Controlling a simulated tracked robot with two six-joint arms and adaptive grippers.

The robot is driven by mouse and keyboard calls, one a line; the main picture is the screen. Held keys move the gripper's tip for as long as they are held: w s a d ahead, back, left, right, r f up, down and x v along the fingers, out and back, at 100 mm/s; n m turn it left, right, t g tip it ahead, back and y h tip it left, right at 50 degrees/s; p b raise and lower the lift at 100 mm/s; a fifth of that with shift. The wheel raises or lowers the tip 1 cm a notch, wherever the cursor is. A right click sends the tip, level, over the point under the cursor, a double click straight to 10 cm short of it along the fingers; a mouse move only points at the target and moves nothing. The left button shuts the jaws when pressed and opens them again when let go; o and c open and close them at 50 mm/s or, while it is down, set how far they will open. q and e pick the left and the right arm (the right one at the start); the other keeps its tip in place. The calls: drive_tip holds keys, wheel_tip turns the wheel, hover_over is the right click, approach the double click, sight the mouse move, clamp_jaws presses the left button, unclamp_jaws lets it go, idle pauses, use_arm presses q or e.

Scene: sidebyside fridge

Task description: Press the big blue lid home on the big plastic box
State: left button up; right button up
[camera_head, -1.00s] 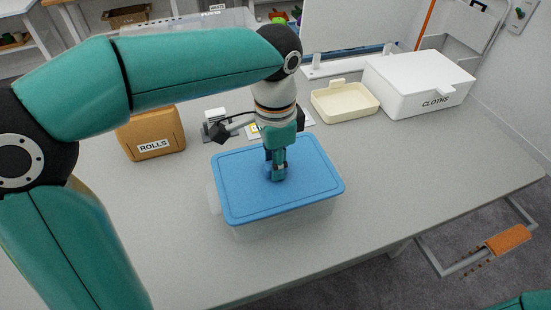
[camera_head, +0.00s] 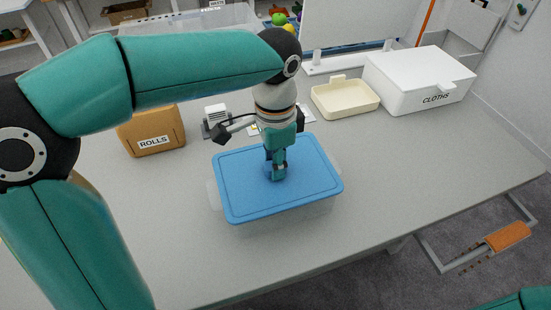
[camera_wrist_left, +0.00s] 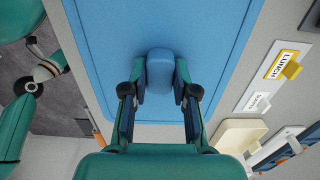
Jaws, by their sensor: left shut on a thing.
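The big blue lid (camera_head: 240,191) lies over the top of the big clear plastic box (camera_head: 213,197) on the grey table, looking level and roughly lined up with it. The box's pale end handles stick out at left and right; its front wall shows only as a thin strip under the lid. My left gripper (camera_head: 277,172) points down at the lid's middle. The left wrist view shows its fingers (camera_wrist_left: 160,92) shut on the lid's blue knob (camera_wrist_left: 160,70), one finger on each side. Whether the rim is fully seated all round cannot be told.
A tan ROLLS box (camera_head: 152,131) stands behind left. A cream tray (camera_head: 345,98) and a white CLOTHS box (camera_head: 418,80) stand at back right. A small grey-white item (camera_head: 215,115) and labels lie behind the lid. The table right of the box is clear.

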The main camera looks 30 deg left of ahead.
use_arm(q)
drive_tip(key=o, duration=1)
drive_tip(key=shift+o, duration=0.2)
wheel_tip(320, 180, up, 12)
drive_tip(key=shift+f, duration=0.1)
